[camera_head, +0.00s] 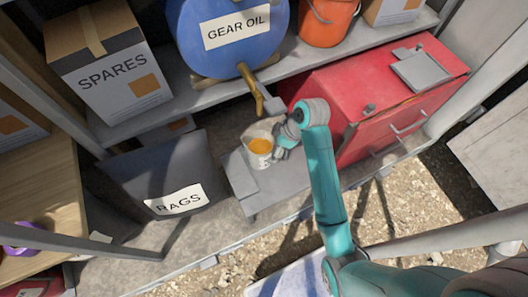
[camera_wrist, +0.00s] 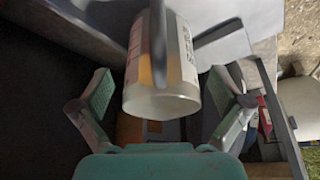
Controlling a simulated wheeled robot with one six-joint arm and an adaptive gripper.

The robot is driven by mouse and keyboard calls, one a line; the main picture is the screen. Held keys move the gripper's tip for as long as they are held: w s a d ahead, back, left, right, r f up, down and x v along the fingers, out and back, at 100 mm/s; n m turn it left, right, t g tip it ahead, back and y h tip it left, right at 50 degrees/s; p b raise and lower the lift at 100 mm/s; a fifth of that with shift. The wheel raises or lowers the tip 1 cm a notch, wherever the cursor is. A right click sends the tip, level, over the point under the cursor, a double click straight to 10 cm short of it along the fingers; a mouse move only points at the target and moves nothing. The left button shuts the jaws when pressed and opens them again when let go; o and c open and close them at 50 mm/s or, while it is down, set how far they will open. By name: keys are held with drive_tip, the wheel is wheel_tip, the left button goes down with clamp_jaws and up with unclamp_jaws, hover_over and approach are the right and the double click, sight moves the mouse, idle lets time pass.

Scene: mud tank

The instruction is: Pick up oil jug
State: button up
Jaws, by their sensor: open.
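The oil jug (camera_head: 258,153) is a small pale jug with amber oil in it, standing upright on a grey ledge below the drum's tap. In the wrist view the jug (camera_wrist: 170,70) sits at top centre, its handle strip facing the camera. My gripper (camera_head: 277,147) is at the jug's right side in the head view, and my arm hides part of it. In the wrist view my gripper (camera_wrist: 163,100) is open, with one green-padded finger on each side of the jug. I cannot tell whether either finger touches it.
A blue gear oil drum (camera_head: 228,40) with a brass tap (camera_head: 253,90) hangs over the jug. A red metal box (camera_head: 365,110) stands close on the right. A dark rags bin (camera_head: 158,175) is on the left. A spares carton (camera_head: 112,80) and orange bucket (camera_head: 327,22) stand on the shelf.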

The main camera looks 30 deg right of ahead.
drive_tip(key=w+a+f, duration=0.2)
drive_tip(key=a, duration=0.1)
drive_tip(key=shift+w+a+f, duration=0.3)
drive_tip(key=shift+w+f, duration=0.05)
drive_tip(key=shift+f, duration=0.05)
drive_tip(key=shift+c, duration=0.3)
drive_tip(key=c, duration=1.4)
drive_tip(key=shift+o, duration=0.2)
drive_tip(key=shift+r, duration=0.15)
